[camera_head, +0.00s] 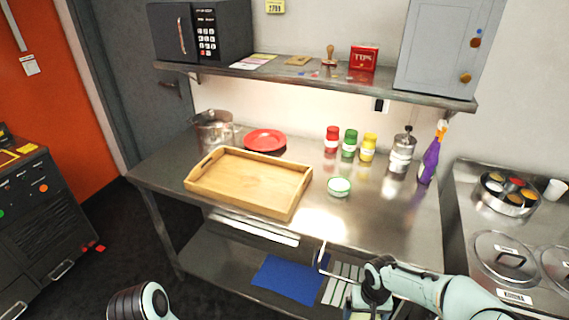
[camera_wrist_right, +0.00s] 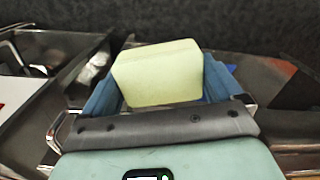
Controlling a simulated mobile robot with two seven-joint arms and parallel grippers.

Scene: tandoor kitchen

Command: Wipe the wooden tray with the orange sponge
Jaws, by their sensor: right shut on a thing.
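The wooden tray (camera_head: 250,180), light brown with raised sides and handle holes, lies on the steel table and looks empty. My right gripper (camera_head: 358,304) is low at the front of the table, to the right of the tray and apart from it. In the right wrist view its blue fingers are shut on a pale yellow-green block (camera_wrist_right: 157,73), which looks like a sponge. It does not look orange here. My left gripper is out of view; only part of my left arm shows at the bottom left.
A red plate (camera_head: 265,140) and a metal pot (camera_head: 213,128) stand behind the tray. A small green-rimmed bowl (camera_head: 339,187) is to its right. Several jars and a purple spray bottle (camera_head: 430,160) stand at the back right. A shelf (camera_head: 320,83) overhangs the table's back.

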